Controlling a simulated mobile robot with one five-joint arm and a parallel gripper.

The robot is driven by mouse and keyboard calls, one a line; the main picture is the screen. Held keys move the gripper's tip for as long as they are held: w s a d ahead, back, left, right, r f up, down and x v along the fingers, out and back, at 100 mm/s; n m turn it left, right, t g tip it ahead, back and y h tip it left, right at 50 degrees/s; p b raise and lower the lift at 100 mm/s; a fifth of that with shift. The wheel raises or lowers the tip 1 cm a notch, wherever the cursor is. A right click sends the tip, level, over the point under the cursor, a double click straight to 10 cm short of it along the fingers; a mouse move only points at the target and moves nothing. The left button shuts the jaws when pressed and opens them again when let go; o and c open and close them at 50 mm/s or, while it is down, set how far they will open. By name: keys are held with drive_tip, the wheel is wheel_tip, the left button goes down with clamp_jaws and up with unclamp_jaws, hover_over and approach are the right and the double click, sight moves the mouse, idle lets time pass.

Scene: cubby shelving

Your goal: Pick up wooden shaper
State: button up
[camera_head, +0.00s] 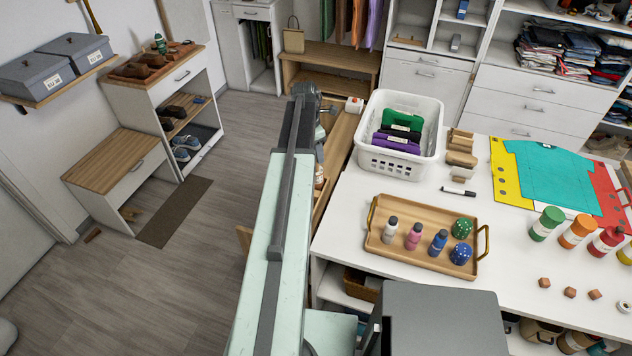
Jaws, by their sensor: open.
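Several small wooden pieces (461,158) lie in a row on the white table, just right of the white basket. They are light brown blocks with rounded shapes, and one of them may be the wooden shaper; I cannot tell which. My gripper (327,109) is small and partly hidden at the far end of my arm, left of the basket. It is open, with nothing seen in it, and it is well apart from the wooden pieces.
The white basket (371,158) holds green and purple folded items. A coloured board (548,176) and paint bottles are at right. Grey floor (215,235) is clear at left.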

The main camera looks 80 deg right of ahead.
drive_tip(key=f+b, duration=0.5)
drive_tip(key=shift+s+d+f, duration=0.15)
drive_tip(key=shift+d, duration=0.25)
drive_tip(key=shift+r, duration=0.2)
drive_tip(key=shift+c, duration=0.2)
clamp_jaws()
idle(0.5)
